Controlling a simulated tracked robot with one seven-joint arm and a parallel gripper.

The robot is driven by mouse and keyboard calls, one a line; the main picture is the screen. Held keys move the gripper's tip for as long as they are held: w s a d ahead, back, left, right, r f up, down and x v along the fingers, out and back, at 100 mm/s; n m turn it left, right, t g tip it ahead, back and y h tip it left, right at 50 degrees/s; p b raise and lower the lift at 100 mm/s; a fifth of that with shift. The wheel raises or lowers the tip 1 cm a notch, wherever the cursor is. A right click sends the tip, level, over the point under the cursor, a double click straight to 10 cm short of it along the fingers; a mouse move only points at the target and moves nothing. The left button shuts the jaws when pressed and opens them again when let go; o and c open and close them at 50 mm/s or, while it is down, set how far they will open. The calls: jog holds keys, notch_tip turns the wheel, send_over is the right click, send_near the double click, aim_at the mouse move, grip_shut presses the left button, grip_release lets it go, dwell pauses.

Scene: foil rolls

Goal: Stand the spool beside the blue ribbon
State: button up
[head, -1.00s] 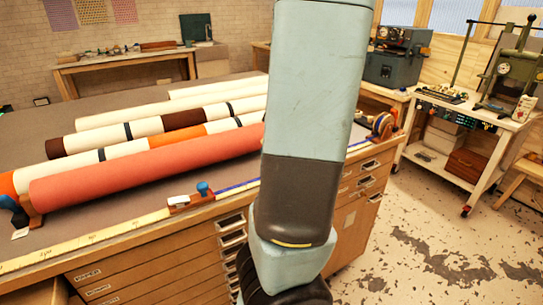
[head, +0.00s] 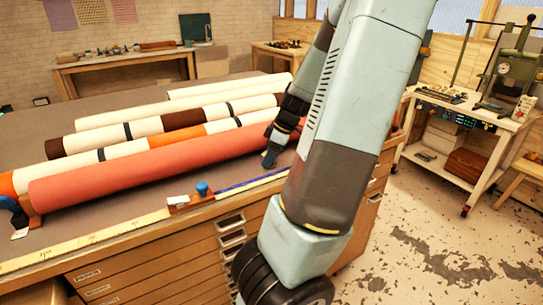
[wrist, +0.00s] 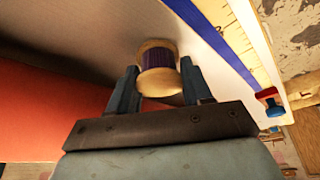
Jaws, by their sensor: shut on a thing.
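The spool (wrist: 158,56), pale wooden ends with dark blue-purple winding, shows in the wrist view between the two fingers of my gripper (wrist: 158,85). My gripper is shut on it. In the head view my gripper (head: 269,160) is low over the table, beside the right part of the red roll; the spool cannot be made out there. The blue ribbon (head: 250,182) is a thin strip along the table's front edge. It also shows in the wrist view (wrist: 212,40), to the right of the spool and apart from it. I cannot tell whether the spool touches the table.
The large red roll (head: 150,165) lies close to my gripper, with several white, brown and orange rolls behind it. A yellow ruler (head: 90,240) runs along the front edge. A red block with a blue knob (head: 203,189) sits by the ribbon's left end. Grey tabletop between is clear.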

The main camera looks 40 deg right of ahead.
jog(key=shift+f, duration=0.2)
jog(key=o, duration=1)
jog(key=shift+v, duration=6.05)
